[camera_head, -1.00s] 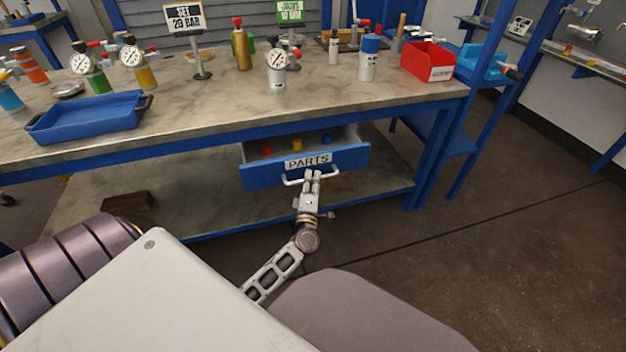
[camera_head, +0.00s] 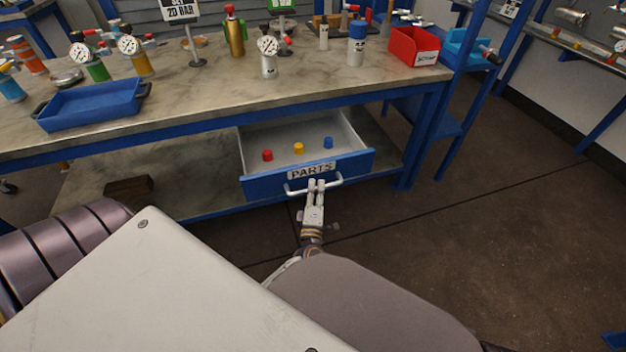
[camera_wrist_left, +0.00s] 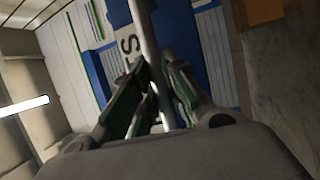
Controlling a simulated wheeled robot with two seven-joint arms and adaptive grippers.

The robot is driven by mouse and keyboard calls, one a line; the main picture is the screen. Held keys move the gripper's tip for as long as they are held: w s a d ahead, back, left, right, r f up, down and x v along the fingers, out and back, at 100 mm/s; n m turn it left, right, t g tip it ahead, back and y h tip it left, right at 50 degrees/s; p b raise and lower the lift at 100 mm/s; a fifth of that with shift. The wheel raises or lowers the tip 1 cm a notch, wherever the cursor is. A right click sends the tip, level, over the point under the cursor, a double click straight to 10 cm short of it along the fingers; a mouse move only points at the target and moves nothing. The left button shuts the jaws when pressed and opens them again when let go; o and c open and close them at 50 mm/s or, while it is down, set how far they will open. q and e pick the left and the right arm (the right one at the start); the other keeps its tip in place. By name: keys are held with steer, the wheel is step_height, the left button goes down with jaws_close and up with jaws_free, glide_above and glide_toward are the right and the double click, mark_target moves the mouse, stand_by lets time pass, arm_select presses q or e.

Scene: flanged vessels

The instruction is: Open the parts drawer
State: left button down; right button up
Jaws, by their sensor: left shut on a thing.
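The blue parts drawer (camera_head: 262,187) is pulled out from under the workbench, with its grey inside in view. A red cap (camera_head: 267,155), a yellow cap (camera_head: 298,148) and a blue cap (camera_head: 328,143) lie in it. Its front carries a PARTS label (camera_head: 311,171) and a pale bar handle (camera_head: 331,184). My left gripper (camera_head: 316,186) is shut on the middle of the handle. In the left wrist view the handle bar (camera_wrist_left: 146,40) runs between the fingers (camera_wrist_left: 158,95), with the blue drawer front behind. My right gripper is not in view.
The workbench top (camera_head: 200,100) holds a blue tray (camera_head: 92,105), a red bin (camera_head: 413,46) and several gauged vessels. A brown block (camera_head: 128,187) lies on the lower shelf.

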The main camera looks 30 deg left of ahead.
arm_select(q)
steer(key=shift+s+d, duration=0.3)
steer(key=shift+d, duration=0.1)
steer(key=c, duration=1.5)
jaws_free()
steer(key=shift+o, duration=0.2)
steer(key=shift+s, duration=0.15)
steer(key=v, duration=0.8)
steer(key=shift+d+f, duration=0.15)
steer(key=shift+f, duration=0.2)
steer(key=x, duration=0.8)
steer(key=shift+r, duration=0.3)
